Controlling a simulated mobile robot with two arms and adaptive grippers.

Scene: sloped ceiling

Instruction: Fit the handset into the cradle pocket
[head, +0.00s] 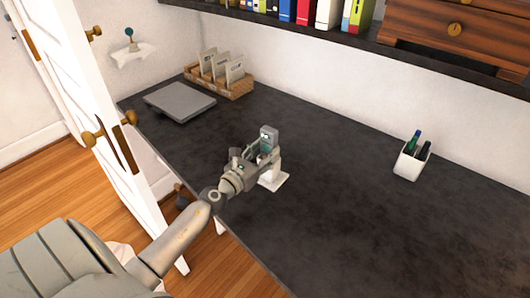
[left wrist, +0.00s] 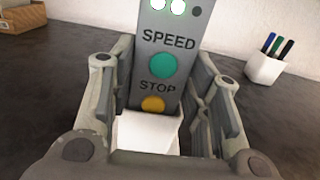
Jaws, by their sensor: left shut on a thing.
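The handset (head: 269,134) is a grey upright block with a green button marked SPEED and a yellow one marked STOP, clear in the left wrist view (left wrist: 163,42). My left gripper (head: 259,152) is shut on it, with one finger along each side (left wrist: 163,70). The white cradle (head: 273,182) stands on the dark desk directly below the handset. In the left wrist view its white pocket (left wrist: 148,133) covers the handset's lower end. How deep the handset sits in the pocket is hidden. My right gripper is out of view.
A white pen cup (head: 410,162) stands to the right on the desk (head: 340,215). A closed grey laptop-like slab (head: 180,102) and a wooden card rack (head: 232,86) lie at the back left. The desk around the cradle is clear. A shelf (head: 345,37) overhangs the back.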

